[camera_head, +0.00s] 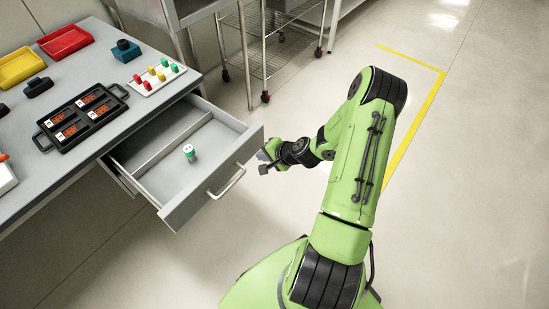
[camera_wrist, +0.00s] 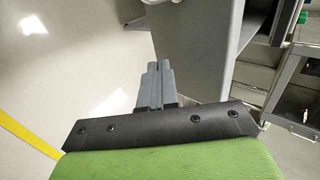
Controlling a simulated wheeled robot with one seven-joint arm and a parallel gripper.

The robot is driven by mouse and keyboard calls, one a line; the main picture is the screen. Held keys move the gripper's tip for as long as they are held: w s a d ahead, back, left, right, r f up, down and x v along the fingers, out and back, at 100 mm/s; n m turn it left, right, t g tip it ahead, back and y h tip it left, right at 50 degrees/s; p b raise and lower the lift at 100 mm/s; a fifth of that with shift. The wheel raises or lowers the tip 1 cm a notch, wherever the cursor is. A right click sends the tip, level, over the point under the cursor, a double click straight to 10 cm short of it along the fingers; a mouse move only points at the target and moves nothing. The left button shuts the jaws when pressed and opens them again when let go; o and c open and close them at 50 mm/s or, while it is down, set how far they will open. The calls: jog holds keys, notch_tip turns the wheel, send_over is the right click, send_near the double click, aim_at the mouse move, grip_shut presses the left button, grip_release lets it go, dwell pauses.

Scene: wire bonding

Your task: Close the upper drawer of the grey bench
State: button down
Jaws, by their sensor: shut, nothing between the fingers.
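The upper drawer (camera_head: 182,160) of the grey bench (camera_head: 120,132) is pulled well out in the head view. Its front carries a bar handle (camera_head: 228,183). A small white and green spool (camera_head: 189,153) stands inside, beside a lengthwise divider. My gripper (camera_head: 263,161) is just to the right of the drawer front's far corner, near its outer face. In the wrist view my gripper (camera_wrist: 158,68) is shut and empty, its fingertips beside the grey drawer front (camera_wrist: 195,50). I cannot tell whether they touch it.
On the bench top are a black tray (camera_head: 44,142) with several boards, a white rack (camera_head: 156,78) with coloured spools, and red (camera_head: 65,41) and yellow (camera_head: 20,68) bins. A wire cart (camera_head: 266,50) stands behind. Floor right of my arm is clear.

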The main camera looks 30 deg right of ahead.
jog(key=shift+w+a+r, duration=0.1)
jog(key=shift+w+a, duration=0.1)
jog(key=shift+w, duration=0.45)
jog(key=shift+w+a, duration=0.2)
jog(key=shift+w, duration=0.4)
jog(key=shift+w, duration=0.15)
